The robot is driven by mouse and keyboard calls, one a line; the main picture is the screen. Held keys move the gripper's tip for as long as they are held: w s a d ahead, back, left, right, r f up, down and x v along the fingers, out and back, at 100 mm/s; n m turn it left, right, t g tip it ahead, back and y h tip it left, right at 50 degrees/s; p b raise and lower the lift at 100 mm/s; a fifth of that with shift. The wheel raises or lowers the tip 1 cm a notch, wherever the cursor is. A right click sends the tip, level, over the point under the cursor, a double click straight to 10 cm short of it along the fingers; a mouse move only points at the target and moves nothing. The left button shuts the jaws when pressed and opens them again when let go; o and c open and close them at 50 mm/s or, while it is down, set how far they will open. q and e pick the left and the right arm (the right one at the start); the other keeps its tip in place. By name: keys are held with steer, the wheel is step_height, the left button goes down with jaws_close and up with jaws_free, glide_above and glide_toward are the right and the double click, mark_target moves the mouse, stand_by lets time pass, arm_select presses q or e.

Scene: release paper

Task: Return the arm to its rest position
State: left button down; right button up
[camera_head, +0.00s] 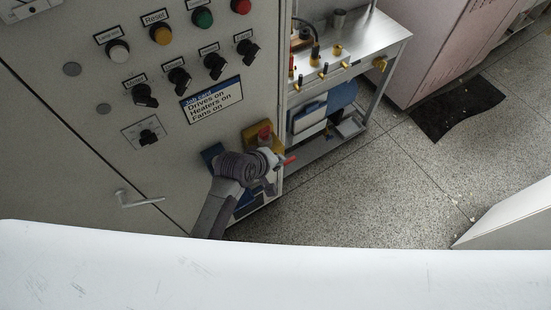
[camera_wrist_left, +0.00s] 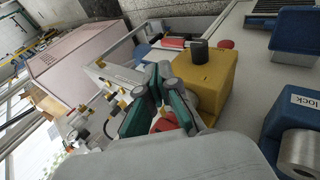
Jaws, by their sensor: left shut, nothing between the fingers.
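My left arm reaches up from below in the head view, in front of the cabinet's lower right. Its gripper (camera_head: 269,182) is partly hidden by the wrist there. In the left wrist view my left gripper (camera_wrist_left: 158,78) has its green-padded fingers together, with nothing between them. The fingers overlap the near side of a yellow box (camera_wrist_left: 213,72) that carries a dark cylinder (camera_wrist_left: 199,50). I cannot tell whether they touch it. A red part (camera_wrist_left: 164,124) shows behind the fingers. My right gripper is not in view.
The control cabinet (camera_head: 70,130) has knobs, coloured buttons, a job card (camera_head: 211,100) and a protruding door handle (camera_head: 138,202). A metal workbench (camera_head: 370,45) holding tools stands right of it. Open floor (camera_head: 360,205) lies right. A blue lock block (camera_wrist_left: 293,112) is right in the wrist view.

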arm_select(q)
steer(key=s+a+f+m+g+y+b, duration=0.1)
steer(key=s+a+f+m, duration=0.15)
steer(key=s+f, duration=0.45)
steer(key=s+a+f+m+g+y+b, duration=0.1)
steer(key=s+a+f, duration=0.25)
steer(key=f, duration=0.75)
steer(key=s+a+f+m+g+y+b, duration=0.1)
steer(key=s+a+f, duration=0.35)
steer(key=f, duration=0.45)
steer(key=s+a+f+m+g+y+b, duration=0.1)
steer(key=s+a+f+m, duration=0.2)
steer(key=s, duration=0.9)
steer(key=s+a+f+m+g+y+b, duration=0.1)
steer(key=s+a+f+m, duration=0.2)
steer(key=s+a+f, duration=0.5)
steer(key=s+f, duration=0.2)
steer(key=s, duration=0.3)
steer(key=shift+f+g, duration=0.2)
steer(key=shift+g, duration=0.2)
